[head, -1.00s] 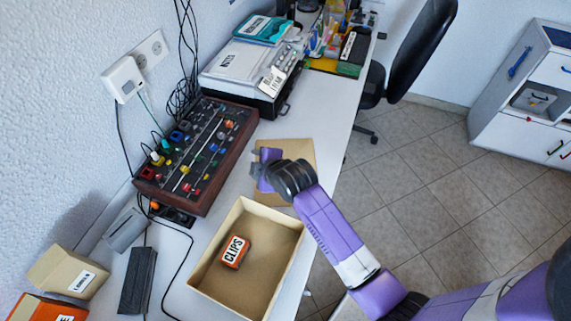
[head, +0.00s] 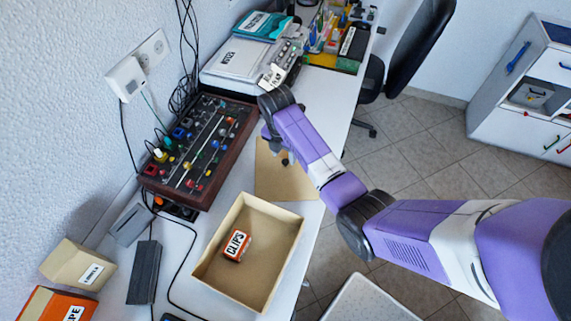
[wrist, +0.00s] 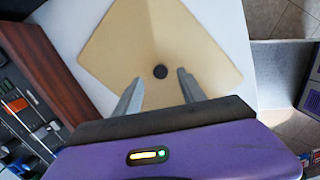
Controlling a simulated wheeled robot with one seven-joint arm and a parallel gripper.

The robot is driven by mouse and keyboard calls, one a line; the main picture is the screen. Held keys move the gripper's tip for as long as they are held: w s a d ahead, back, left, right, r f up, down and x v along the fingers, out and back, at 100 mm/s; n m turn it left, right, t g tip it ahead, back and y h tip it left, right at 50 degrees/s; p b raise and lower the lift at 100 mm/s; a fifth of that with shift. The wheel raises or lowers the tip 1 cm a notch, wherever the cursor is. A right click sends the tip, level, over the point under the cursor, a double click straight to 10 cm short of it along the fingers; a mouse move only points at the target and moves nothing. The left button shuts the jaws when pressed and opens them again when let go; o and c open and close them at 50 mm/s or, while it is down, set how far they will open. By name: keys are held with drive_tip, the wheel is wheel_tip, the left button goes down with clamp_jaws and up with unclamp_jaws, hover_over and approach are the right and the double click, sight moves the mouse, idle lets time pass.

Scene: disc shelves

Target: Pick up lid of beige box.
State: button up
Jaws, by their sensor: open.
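The beige box (head: 206,274) stands open on the white desk, with an orange box labelled CLIPS (head: 237,245) inside it. The lid (head: 277,186) is a flat beige panel lying on the desk just beyond the box. In the wrist view the lid (wrist: 155,40) shows a small round black knob (wrist: 160,71). My gripper (wrist: 156,80) is open, its two grey fingers either side of the knob in the picture; I cannot tell their height above the lid. In the head view my arm hides part of the lid.
A brown-framed panel (head: 199,151) with coloured knobs stands left of the lid. A printer-like machine (head: 250,75) is beyond it. A smaller beige box (head: 75,265) and a dark grey block (head: 144,272) lie at the left. The desk's right edge is close to the lid.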

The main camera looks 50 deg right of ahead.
sight(286, 161)
drive_tip(key=shift+d+f, duration=0.15)
drive_tip(key=shift+f, duration=0.85)
drive_tip(key=shift+d+f, duration=0.15)
drive_tip(key=shift+f, duration=0.8)
clamp_jaws()
